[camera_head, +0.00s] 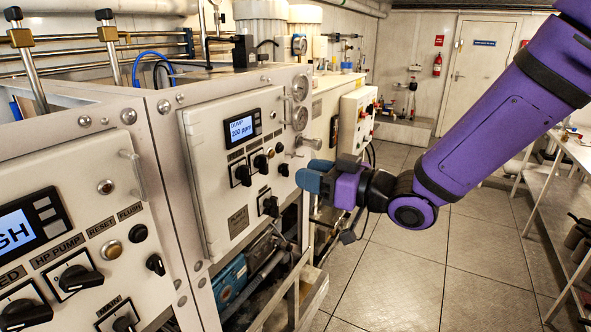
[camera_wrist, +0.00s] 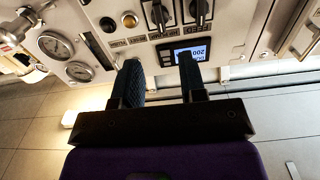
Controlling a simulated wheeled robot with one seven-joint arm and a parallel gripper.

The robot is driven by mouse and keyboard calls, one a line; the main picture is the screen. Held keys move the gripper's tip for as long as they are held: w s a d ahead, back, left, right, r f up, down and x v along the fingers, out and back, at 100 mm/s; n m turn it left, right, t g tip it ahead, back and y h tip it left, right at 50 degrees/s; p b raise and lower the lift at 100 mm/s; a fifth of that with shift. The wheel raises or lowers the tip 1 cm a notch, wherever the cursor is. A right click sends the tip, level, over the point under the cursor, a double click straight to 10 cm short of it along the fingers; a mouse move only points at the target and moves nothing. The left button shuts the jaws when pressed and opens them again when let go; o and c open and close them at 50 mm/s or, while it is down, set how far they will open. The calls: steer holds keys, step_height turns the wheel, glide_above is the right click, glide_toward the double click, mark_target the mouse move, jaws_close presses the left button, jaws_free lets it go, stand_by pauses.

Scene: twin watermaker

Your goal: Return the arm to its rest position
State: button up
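My purple arm (camera_head: 495,125) reaches in from the upper right in the head view. My gripper (camera_head: 312,178) is in front of the right-hand control panel (camera_head: 205,150), close to its right edge; I cannot tell from this view whether it touches anything. In the wrist view my gripper (camera_wrist: 160,66) has its two dark fingers clearly apart, with nothing seen between them. Beyond them the panel appears upside down, with its lit display (camera_wrist: 190,52), knobs and gauges (camera_wrist: 55,45).
The left panel (camera_head: 75,220) carries a display and several knobs. Pressure gauges (camera_head: 300,88) and pipework sit right of the panels. A metal bench (camera_head: 565,170) stands at the right. Open tiled floor (camera_head: 420,275) lies between; a door (camera_head: 484,80) is at the back.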

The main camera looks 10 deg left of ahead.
steer(key=shift+s+d, duration=0.1)
steer(key=shift+d, duration=0.1)
steer(key=d+r+m+t+h, duration=0.2)
steer(key=d+m+h, duration=0.2)
steer(key=d+h, duration=0.5)
steer(key=d+r+m+t+h, duration=0.25)
steer(key=d+h, duration=0.25)
steer(key=d, duration=0.8)
steer(key=s+d+r+m+g+h, duration=0.1)
steer(key=s+d+m+g, duration=0.2)
steer(key=s, duration=0.7)
steer(key=s+d+m+g+h, duration=0.1)
steer(key=s+d+m+g, duration=0.2)
steer(key=s+d, duration=0.5)
steer(key=shift+s+r+m+h, duration=0.3)
steer(key=shift+s+r+m, duration=0.05)
steer(key=shift+s, duration=0.65)
